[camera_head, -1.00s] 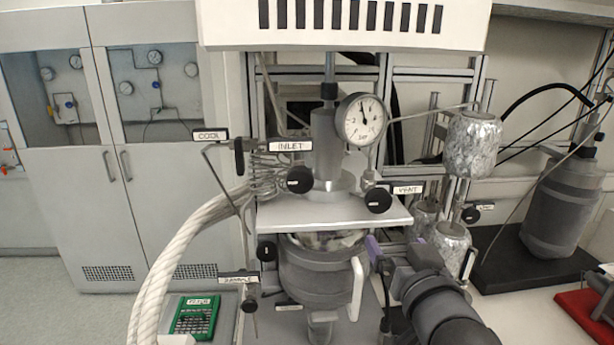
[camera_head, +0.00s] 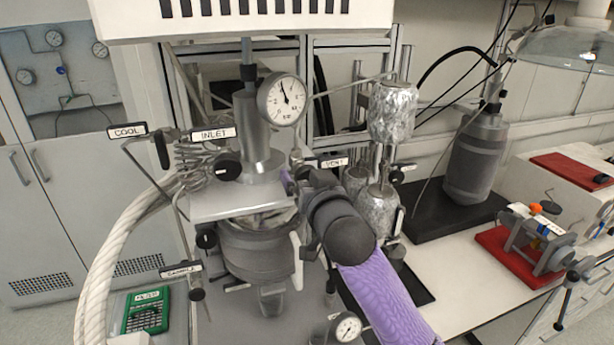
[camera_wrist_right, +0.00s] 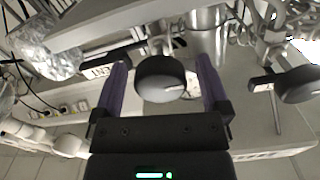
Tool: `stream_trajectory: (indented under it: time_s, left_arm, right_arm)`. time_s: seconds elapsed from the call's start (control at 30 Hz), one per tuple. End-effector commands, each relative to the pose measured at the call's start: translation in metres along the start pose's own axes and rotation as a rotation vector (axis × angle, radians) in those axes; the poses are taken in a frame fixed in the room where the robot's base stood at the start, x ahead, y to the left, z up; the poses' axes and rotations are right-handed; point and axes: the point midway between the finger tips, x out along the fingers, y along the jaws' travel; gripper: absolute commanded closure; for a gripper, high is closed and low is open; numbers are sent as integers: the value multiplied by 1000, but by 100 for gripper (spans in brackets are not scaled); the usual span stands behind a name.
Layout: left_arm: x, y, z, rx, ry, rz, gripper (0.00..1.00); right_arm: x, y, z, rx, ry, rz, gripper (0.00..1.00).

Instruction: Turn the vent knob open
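The VENT label (camera_head: 335,162) shows at the right of the reactor head in the head view. The vent knob there is mostly hidden behind my right gripper (camera_head: 294,180). In the right wrist view the black round vent knob (camera_wrist_right: 160,80) sits between the two purple fingers of my right gripper (camera_wrist_right: 162,66). The fingers are open, one on each side, with a visible gap to the knob on both sides. My left gripper is in neither view now.
The INLET knob (camera_head: 228,167) and pressure gauge (camera_head: 282,99) are left of and above my right gripper. The reactor vessel (camera_head: 258,247) hangs below the plate. Foil-wrapped cylinders (camera_head: 391,112) stand close on the right. Another black knob (camera_wrist_right: 300,85) is at the right in the wrist view.

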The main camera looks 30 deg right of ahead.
Motion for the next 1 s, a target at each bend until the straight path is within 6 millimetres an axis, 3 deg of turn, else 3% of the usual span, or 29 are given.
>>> stream_trajectory:
  time_s: [0.03,0.07,0.4,0.73,1.0]
  left_arm:
    - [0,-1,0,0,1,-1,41]
    - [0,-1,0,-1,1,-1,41]
    - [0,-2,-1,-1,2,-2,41]
    - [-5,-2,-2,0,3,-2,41]
    - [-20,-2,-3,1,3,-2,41]
  right_arm:
    - [0,0,0,0,0,0,18]
    - [0,0,0,0,0,0,24]
    - [0,0,0,0,-1,0,95]
    - [0,0,-1,-59,-1,0,95]
    - [0,0,-2,-258,-2,0,95]
